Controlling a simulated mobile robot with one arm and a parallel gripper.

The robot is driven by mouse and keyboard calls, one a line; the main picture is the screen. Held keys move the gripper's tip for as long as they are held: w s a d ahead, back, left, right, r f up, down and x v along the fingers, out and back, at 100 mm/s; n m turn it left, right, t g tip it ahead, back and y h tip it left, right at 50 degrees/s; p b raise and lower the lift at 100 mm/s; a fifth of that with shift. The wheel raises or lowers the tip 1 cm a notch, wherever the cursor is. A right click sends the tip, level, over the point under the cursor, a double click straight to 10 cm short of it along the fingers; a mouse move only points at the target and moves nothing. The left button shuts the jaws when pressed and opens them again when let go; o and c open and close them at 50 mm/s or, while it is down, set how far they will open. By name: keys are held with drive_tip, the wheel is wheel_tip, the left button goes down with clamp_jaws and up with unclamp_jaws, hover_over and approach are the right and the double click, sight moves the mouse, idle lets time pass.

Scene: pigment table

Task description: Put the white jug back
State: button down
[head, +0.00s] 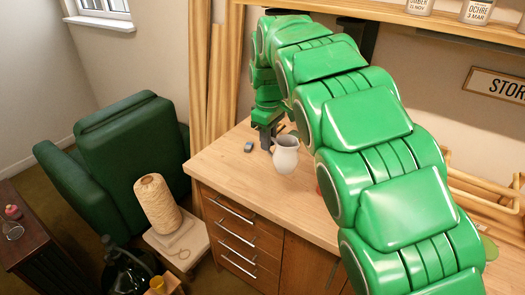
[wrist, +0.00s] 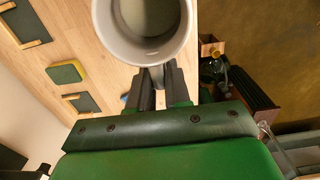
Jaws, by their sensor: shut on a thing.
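The white jug (head: 287,158) is at the left part of the wooden worktop (head: 224,170) in the head view. My gripper (head: 268,138) comes down at its left side and is shut on it, apparently at the handle. In the wrist view the jug (wrist: 145,38) shows its round open mouth from above, with a pale grey inside. My gripper's fingers (wrist: 160,84) meet at the jug's near side there. I cannot tell whether the jug's base touches the worktop.
A yellow-green sponge (wrist: 66,73) and dark wood-edged pieces (wrist: 82,102) lie on the worktop. My arm hides much of its right side. A shelf with labelled jars (head: 478,10) is above. A green armchair (head: 128,150) and twine spool (head: 158,205) stand left.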

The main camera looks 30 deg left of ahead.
drive_tip(key=w+a+f, duration=0.6)
drive_tip(key=f, duration=0.1)
drive_tip(key=shift+w+a+f, duration=0.2)
drive_tip(key=shift+w+f, duration=0.05)
drive_tip(key=shift+f, duration=0.05)
idle(0.4)
drive_tip(key=shift+w+f, duration=0.1)
drive_tip(key=shift+a+f, duration=0.15)
drive_tip(key=shift+f, duration=1.45)
drive_tip(key=shift+f, duration=0.15)
drive_tip(key=c, duration=1.1)
unclamp_jaws()
